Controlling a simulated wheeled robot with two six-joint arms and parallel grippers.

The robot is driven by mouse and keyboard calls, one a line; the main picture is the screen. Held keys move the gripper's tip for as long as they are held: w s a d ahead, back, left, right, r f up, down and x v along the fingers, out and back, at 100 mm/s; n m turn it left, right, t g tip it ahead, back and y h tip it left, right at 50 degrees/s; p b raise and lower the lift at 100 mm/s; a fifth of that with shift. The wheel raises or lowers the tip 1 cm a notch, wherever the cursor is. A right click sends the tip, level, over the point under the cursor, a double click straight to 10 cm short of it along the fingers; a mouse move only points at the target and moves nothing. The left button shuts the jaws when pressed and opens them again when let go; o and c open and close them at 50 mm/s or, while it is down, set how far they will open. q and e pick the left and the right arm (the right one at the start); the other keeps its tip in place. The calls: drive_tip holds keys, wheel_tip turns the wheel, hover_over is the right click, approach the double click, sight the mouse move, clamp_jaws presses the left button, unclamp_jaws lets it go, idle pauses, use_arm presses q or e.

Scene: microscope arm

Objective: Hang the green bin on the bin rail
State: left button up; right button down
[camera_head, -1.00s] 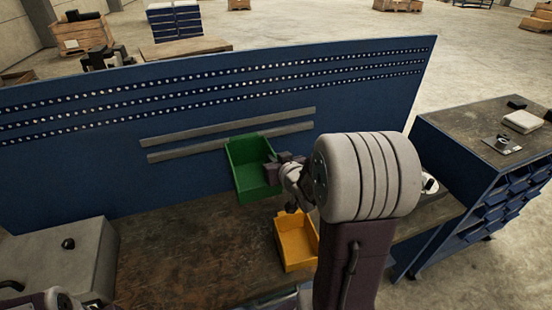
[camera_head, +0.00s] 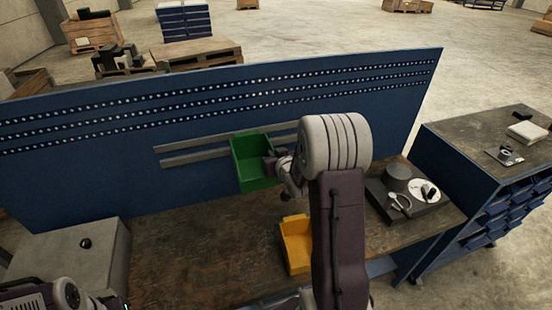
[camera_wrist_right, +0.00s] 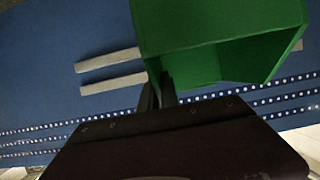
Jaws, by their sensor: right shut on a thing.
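The green bin (camera_head: 254,165) is up against the blue back panel, in front of the grey bin rail (camera_head: 188,155). My right gripper (camera_head: 272,163) is shut on the bin's right side and holds it above the bench top. In the right wrist view the green bin (camera_wrist_right: 220,40) fills the upper right, with my right gripper's fingers (camera_wrist_right: 160,92) at its wall. The rail (camera_wrist_right: 108,72) shows beside it there. Whether the bin's back touches the rail is hidden. My left arm shows at the bottom left of the head view; its gripper is not seen.
A yellow bin (camera_head: 296,246) stands on the brown bench top (camera_head: 190,250) below my right arm. A grey box (camera_head: 75,255) is at the left. A dark tray (camera_head: 420,208) with tools lies at the right, near a blue drawer cabinet (camera_head: 480,190). The bench's middle is clear.

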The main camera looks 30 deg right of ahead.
sight(265, 145)
drive_tip(key=w, duration=0.3)
drive_tip(key=w+d+p, duration=0.1)
drive_tip(key=w, duration=0.1)
drive_tip(key=shift+w+d+r+p, duration=0.1)
drive_tip(key=shift+w+d+p, duration=0.1)
drive_tip(key=shift+w+p, duration=0.15)
drive_tip(key=shift+w+d, duration=0.2)
drive_tip(key=shift+w, duration=0.65)
drive_tip(key=shift+w+f+b, duration=0.1)
drive_tip(key=shift+f+b, duration=0.25)
drive_tip(key=shift+f, duration=0.3)
drive_tip(key=shift+f+b, duration=0.65)
drive_tip(key=c, duration=1.5)
unclamp_jaws()
